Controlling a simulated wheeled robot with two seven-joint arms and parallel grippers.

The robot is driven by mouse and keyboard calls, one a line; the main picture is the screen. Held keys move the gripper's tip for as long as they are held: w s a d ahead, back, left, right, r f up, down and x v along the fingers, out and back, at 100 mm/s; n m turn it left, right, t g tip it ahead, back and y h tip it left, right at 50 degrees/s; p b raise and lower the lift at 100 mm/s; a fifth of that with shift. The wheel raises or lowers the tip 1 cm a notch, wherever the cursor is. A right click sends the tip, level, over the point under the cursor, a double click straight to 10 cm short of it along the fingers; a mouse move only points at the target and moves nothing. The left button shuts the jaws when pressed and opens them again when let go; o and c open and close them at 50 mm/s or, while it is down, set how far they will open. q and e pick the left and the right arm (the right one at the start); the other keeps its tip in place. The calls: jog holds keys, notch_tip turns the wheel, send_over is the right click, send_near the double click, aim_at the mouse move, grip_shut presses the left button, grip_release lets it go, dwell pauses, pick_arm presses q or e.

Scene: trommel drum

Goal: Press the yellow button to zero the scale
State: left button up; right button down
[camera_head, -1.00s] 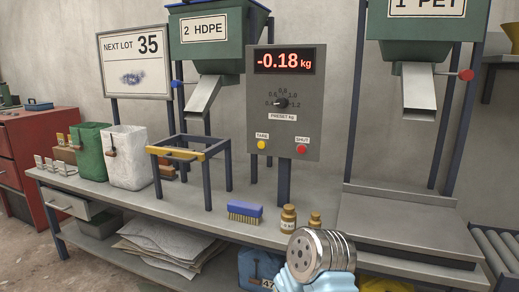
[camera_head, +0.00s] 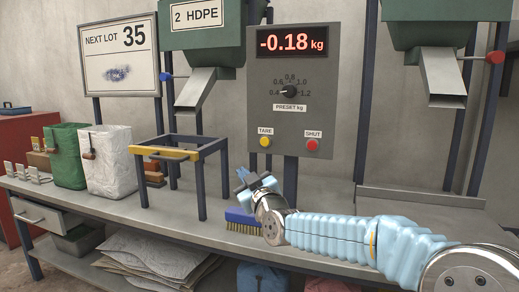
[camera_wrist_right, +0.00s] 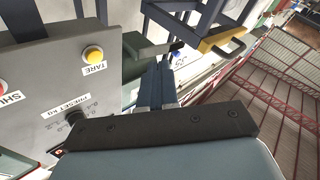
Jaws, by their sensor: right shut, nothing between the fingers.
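The yellow button (camera_head: 265,142) labelled TARE is at the lower left of the grey scale panel (camera_head: 262,102). It also shows in the right wrist view (camera_wrist_right: 93,54), upper left. The red display (camera_head: 293,42) reads -0.18 kg. My right gripper (camera_head: 243,173) is in front of the panel, below and left of the yellow button and apart from it. Its blue fingers are shut and empty. In the wrist view the fingers (camera_wrist_right: 158,80) lie to the right of the button. My left gripper is not in view.
A red SHUT button (camera_head: 312,145) sits right of the yellow one, with a preset dial (camera_head: 289,91) above. A dark frame with a yellow bar (camera_head: 168,152) stands left of my gripper. A blue brush (camera_head: 240,216) lies on the bench beneath my wrist.

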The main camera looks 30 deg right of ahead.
aim_at(264, 146)
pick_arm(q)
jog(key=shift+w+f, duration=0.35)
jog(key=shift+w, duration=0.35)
pick_arm(e)
notch_tip(264, 146, up, 6)
jog(key=s+d+t, duration=0.1)
jog(key=shift+s+d+h, duration=0.2)
jog(key=shift+d+h, duration=0.05)
jog(key=shift+h, duration=0.15)
jog(key=shift+w+f, duration=0.1)
jog(key=shift+f, duration=0.05)
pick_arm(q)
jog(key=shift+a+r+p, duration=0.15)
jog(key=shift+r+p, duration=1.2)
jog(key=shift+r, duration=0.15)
pick_arm(e)
jog(key=shift+w+d, duration=1.4)
jog(key=shift+d, duration=0.25)
jog(key=shift+w+d, duration=1.4)
jog(key=shift+d, duration=0.25)
jog(key=shift+d, duration=0.1)
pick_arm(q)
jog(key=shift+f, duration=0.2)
pick_arm(e)
jog(key=shift+w+d, duration=0.25)
